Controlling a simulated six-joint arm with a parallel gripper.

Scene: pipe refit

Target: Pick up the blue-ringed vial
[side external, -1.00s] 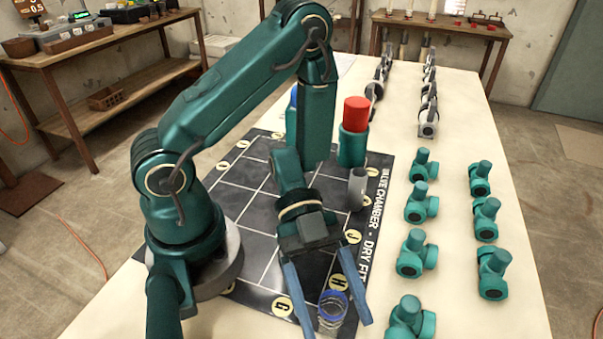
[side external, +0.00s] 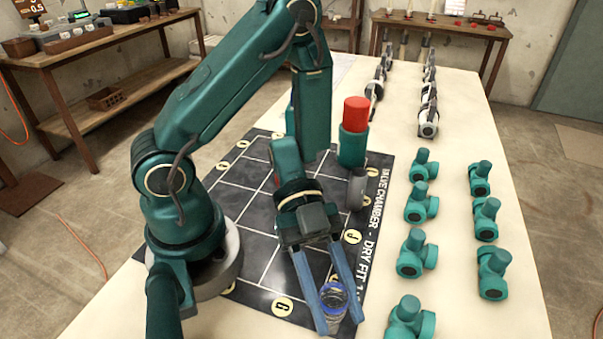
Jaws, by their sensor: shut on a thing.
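The blue-ringed vial (side external: 334,298) is a clear, short cylinder with a blue band around its top. It stands near the front right edge of the dark grid mat (side external: 258,268), low in the side external view. My gripper (side external: 335,312) points down at it from behind. Its two long blue fingers are closed on the vial, one on each side. Whether the vial's base touches the surface is hard to tell.
Several teal pipe fittings (side external: 416,254) stand in rows right of the mat. A teal cylinder with a red top (side external: 354,130) and a grey fitting (side external: 356,188) stand behind my gripper. Black-and-white valve parts (side external: 428,118) line the back of the cream table (side external: 452,180).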

